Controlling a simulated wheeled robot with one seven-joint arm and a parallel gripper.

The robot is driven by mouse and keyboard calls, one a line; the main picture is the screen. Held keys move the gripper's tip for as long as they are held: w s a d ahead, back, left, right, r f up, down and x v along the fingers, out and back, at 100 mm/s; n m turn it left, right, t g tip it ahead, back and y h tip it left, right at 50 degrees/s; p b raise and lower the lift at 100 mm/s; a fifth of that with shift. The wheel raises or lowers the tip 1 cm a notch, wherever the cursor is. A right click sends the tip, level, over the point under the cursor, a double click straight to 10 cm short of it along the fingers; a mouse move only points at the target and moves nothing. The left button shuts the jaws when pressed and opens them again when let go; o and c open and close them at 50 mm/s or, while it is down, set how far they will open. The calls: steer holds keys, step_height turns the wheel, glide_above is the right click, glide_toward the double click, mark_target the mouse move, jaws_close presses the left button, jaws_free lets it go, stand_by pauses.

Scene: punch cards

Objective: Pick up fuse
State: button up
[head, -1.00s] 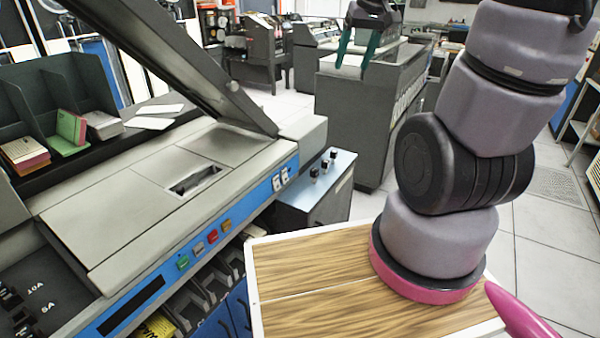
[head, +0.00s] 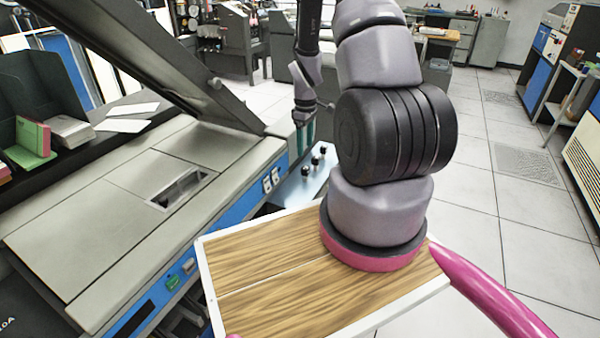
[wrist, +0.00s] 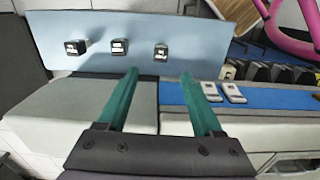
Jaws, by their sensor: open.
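Three small black parts with pale labelled faces stand in a row on a light blue panel. They are the left one (wrist: 76,47), the middle one (wrist: 119,47) and the right one (wrist: 161,52) in the wrist view. They look like fuses or knobs; I cannot tell which. In the head view they show on the same panel (head: 292,198), right of the grey machine. My gripper (head: 305,136) has teal fingers and hangs close beside this row. In the wrist view its fingers (wrist: 159,80) are apart, with the right black part just beyond the gap.
The grey machine (head: 75,230) has a raised lid (head: 150,60) near my arm. Two white switches (wrist: 222,92) sit on its blue strip. Part of a "10A" label (head: 6,325) shows at the lower left edge. Open floor (head: 480,210) lies to the right.

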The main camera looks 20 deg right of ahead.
mark_target(305, 167)
step_height(305, 167, down, 10)
steer(key=shift+s, duration=0.15)
jaws_close()
stand_by(0.4)
